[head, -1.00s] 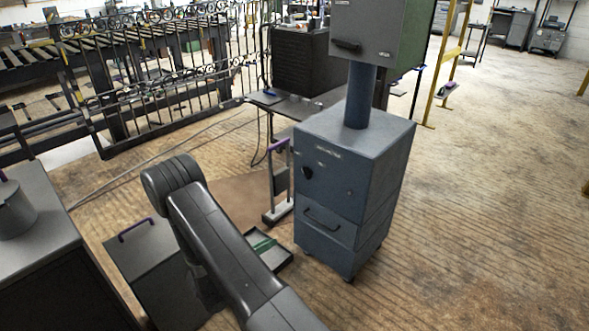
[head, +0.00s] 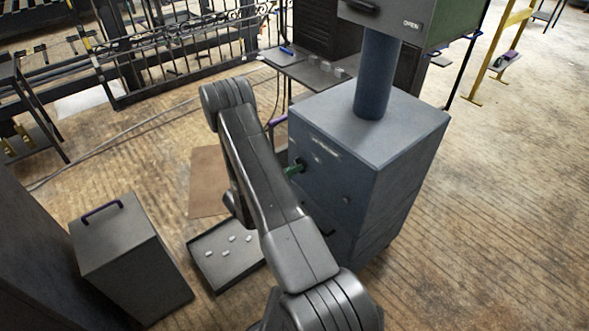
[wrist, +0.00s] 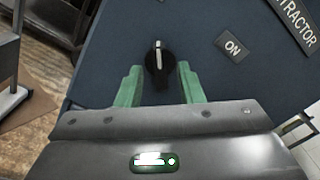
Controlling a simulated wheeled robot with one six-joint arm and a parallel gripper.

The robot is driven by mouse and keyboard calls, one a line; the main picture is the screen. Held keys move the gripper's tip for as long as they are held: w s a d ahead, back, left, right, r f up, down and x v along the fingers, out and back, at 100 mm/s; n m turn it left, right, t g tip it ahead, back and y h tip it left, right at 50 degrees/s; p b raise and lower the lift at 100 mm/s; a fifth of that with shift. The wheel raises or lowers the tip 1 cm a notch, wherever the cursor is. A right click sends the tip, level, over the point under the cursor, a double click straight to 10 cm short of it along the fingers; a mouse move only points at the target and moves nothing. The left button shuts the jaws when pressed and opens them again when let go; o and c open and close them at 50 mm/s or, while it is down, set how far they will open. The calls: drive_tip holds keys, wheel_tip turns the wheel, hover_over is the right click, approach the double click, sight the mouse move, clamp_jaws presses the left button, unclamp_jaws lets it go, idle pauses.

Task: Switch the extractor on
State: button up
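The extractor (head: 330,170) is a blue-grey cabinet with a thick pipe rising from its top. In the wrist view its front panel (wrist: 205,70) fills most of the picture. A black round knob (wrist: 158,65) with a white pointer line sits on the panel; the line points up in that view. An "ON" label (wrist: 233,46) lies to the knob's upper right, off the pointer's line. My gripper (wrist: 159,80) is open, with its green fingers either side of the knob and a gap on each side. In the head view its green fingertips (head: 294,168) are at the panel.
A grey box with a purple handle (head: 128,250) stands at the left. A shallow tray (head: 205,277) with several small pale pieces lies on the floor near the extractor. A green-sided cabinet (head: 440,22) is above the pipe. Open floor lies to the right.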

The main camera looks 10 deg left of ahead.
drive_tip(key=shift+w+d, duration=0.35)
drive_tip(key=shift+w, duration=0.1)
clamp_jaws()
drive_tip(key=shift+f+m+b, duration=0.1)
drive_tip(key=shift+m+b, duration=0.3)
drive_tip(key=shift+b, duration=0.1)
drive_tip(key=shift+m+b, duration=7.6)
drive_tip(key=shift+b, duration=0.8)
